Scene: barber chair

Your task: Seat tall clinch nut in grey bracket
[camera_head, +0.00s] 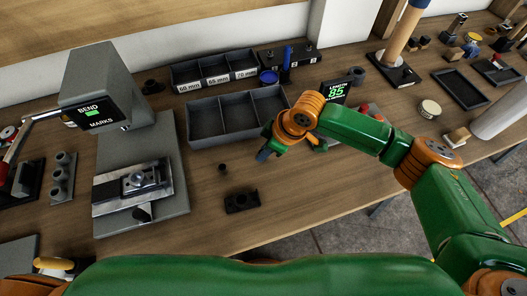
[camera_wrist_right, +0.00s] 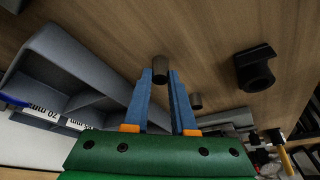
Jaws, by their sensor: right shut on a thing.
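My right gripper (camera_head: 265,150) is over the table in front of the divided tray; its wrist hides most of it in the head view. In the right wrist view its blue fingers (camera_wrist_right: 161,82) are shut on a dark grey cylindrical nut (camera_wrist_right: 160,68) at their tips. My left gripper is out of view.
A grey divided tray (camera_head: 205,138) stands behind the gripper, with labelled bins (camera_head: 215,80) further back. A grey press-like machine (camera_head: 105,85) with a metal plate (camera_head: 132,187) is at the left. A green-lit length display (camera_head: 337,92) stands behind the right arm. The table's front middle is mostly clear.

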